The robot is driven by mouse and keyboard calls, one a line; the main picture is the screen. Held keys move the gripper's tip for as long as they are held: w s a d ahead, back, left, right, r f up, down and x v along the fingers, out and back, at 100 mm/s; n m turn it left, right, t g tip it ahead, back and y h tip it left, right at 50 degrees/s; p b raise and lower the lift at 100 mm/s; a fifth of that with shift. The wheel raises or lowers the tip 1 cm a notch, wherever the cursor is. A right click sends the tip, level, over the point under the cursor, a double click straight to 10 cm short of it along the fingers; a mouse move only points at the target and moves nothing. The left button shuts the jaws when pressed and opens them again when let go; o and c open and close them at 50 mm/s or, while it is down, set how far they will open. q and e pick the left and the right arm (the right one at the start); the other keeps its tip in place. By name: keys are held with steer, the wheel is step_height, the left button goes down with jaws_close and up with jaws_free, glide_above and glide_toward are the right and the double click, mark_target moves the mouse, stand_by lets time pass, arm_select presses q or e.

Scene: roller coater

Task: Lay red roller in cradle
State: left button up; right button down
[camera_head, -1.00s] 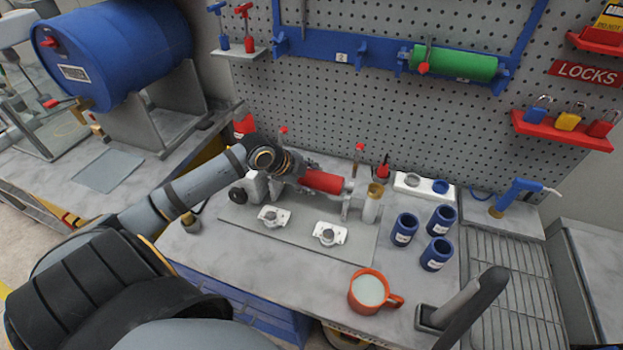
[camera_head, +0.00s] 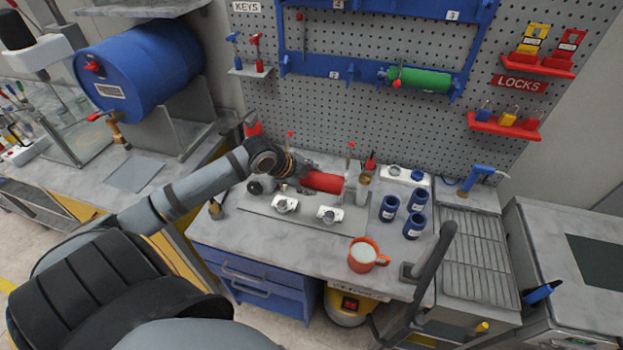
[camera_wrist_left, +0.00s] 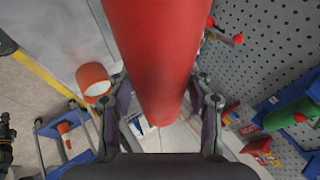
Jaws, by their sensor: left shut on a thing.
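My left gripper (camera_head: 293,170) is shut on the red roller (camera_head: 323,182). The roller lies roughly level above the grey base plate (camera_head: 252,210) on the bench. The roller also fills the middle of the left wrist view (camera_wrist_left: 158,50), between the two fingers (camera_wrist_left: 160,100). The cradle's dark knob end (camera_head: 256,188) shows left of the roller and an upright support (camera_head: 349,190) at its right end. My gripper and the roller hide most of the cradle, so I cannot tell whether the roller touches it. My right gripper is not in view.
Two white bearing blocks (camera_head: 286,205) (camera_head: 329,216) sit in front on the plate. Several blue cups (camera_head: 389,208) and an orange mug (camera_head: 367,255) stand to the right. A green roller (camera_head: 420,80) hangs on the pegboard behind.

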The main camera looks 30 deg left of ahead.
mark_target(312, 172)
arm_select(q)
steer(key=shift+w, duration=0.1)
steer(key=shift+w+a+r+p, duration=0.15)
steer(key=shift+w+r+p, duration=0.15)
steer(key=shift+r+p, duration=0.45)
steer(key=shift+s+r, duration=0.15)
steer(key=shift+r, duration=1.15)
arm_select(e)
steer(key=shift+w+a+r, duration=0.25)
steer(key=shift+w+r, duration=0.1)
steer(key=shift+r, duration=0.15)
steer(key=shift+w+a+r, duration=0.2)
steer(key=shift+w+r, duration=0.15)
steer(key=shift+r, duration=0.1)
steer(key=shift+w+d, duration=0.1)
